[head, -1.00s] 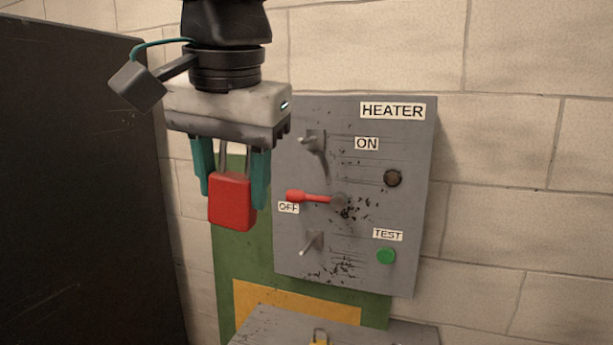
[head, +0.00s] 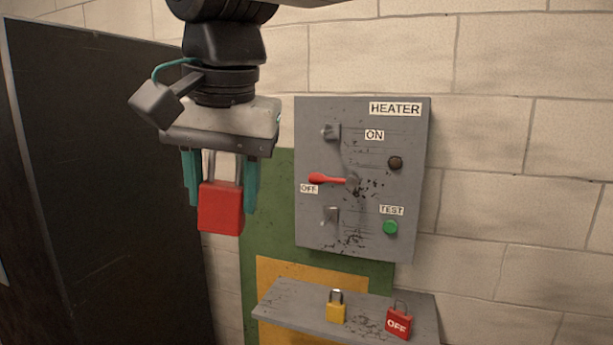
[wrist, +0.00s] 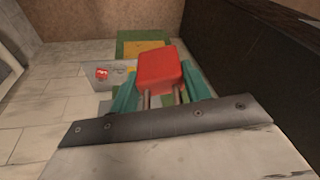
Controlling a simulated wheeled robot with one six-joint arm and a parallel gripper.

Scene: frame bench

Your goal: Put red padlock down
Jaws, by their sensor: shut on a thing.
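My gripper (head: 221,203) is shut on a red padlock (head: 220,210), its teal fingers on either side of the shackle. The padlock hangs upright, body down, in the air left of the heater panel, above and left of the grey shelf (head: 290,302). In the wrist view the held red padlock (wrist: 158,70) shows between the fingers. A second red padlock marked OFF (head: 398,323) stands on the right part of the shelf; it also shows small in the wrist view (wrist: 102,73).
A yellow padlock (head: 335,312) stands mid-shelf. The heater panel (head: 320,240) above has a red lever (head: 330,180) pointing left at OFF and a green TEST button (head: 390,227). A tall dark panel (head: 105,180) stands at left. The shelf's left part is bare.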

